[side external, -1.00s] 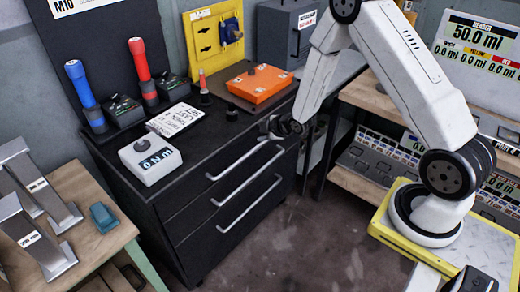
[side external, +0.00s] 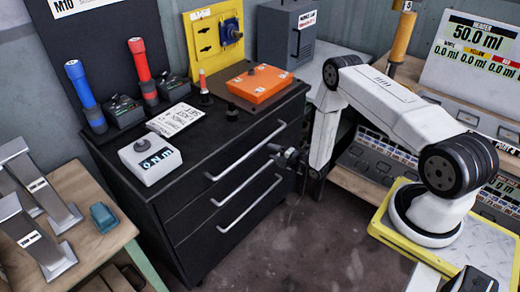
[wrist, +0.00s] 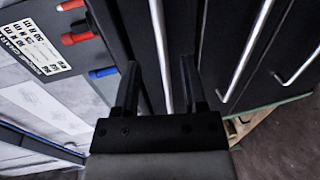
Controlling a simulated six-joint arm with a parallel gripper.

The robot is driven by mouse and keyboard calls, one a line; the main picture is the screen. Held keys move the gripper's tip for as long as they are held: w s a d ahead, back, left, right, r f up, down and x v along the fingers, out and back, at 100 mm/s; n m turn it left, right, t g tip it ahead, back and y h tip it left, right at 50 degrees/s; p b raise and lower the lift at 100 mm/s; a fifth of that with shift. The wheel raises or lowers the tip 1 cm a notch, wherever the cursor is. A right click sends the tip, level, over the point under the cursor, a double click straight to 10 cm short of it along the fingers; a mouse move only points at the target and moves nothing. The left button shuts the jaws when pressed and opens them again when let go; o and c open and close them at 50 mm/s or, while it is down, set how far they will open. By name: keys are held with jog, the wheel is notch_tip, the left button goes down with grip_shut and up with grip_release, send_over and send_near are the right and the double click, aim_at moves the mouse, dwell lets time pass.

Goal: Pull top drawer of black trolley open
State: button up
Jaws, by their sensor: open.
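The black trolley (side external: 190,235) stands left of my arm with its drawers shut. The silver top drawer handle (side external: 245,150) runs along its front, with two more handles below. My gripper (side external: 283,153) is in front of the trolley near the right end of the handles, lower than the top handle in the side view. In the wrist view my gripper (wrist: 159,64) is open, with a finger on each side of a long handle (wrist: 160,45), which looks like the top one. I cannot tell the depth between fingers and handle.
On the trolley top are a white meter box (side external: 150,160), an orange box (side external: 259,83) and red and blue torches (side external: 140,65). A wooden table (side external: 85,215) stands at the left. The floor (side external: 310,240) in front of the drawers is clear.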

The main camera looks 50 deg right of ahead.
aim_at(258, 146)
jog(key=shift+w, duration=0.1)
jog(key=shift+w+f, duration=0.25)
jog(key=shift+w, duration=1)
jog(key=shift+w+f, duration=0.25)
jog(key=shift+w, duration=1)
jog(key=shift+w+f, duration=0.25)
jog(key=shift+w, duration=1)
grip_shut()
